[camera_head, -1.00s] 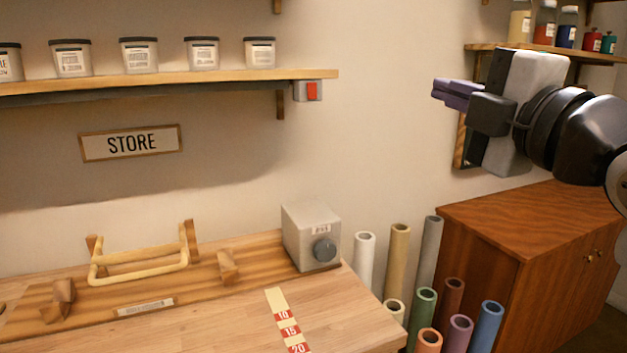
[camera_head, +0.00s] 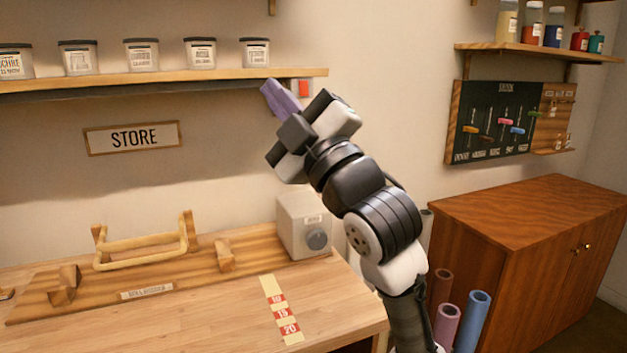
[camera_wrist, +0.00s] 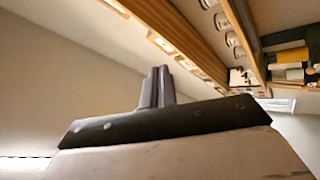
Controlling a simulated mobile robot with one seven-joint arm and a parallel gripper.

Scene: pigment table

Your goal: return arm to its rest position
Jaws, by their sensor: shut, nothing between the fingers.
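My gripper (camera_head: 280,99) is in the middle of the head view, raised above the workbench and pointing up and left. Its purple fingers are closed together with nothing between them. The fingertips appear near the right end of the store shelf (camera_head: 160,78), beside the red switch; whether they touch it cannot be told. In the wrist view the closed fingers (camera_wrist: 156,87) stand upright against the wall, with shelf undersides above.
A grey box with a dial (camera_head: 303,225) stands on the workbench (camera_head: 215,305), below my gripper. A wooden rack with a handle (camera_head: 145,245) lies left of it. Rolled tubes (camera_head: 471,315) and a brown cabinet (camera_head: 530,230) are at right. Several tubs (camera_head: 200,55) line the shelf.

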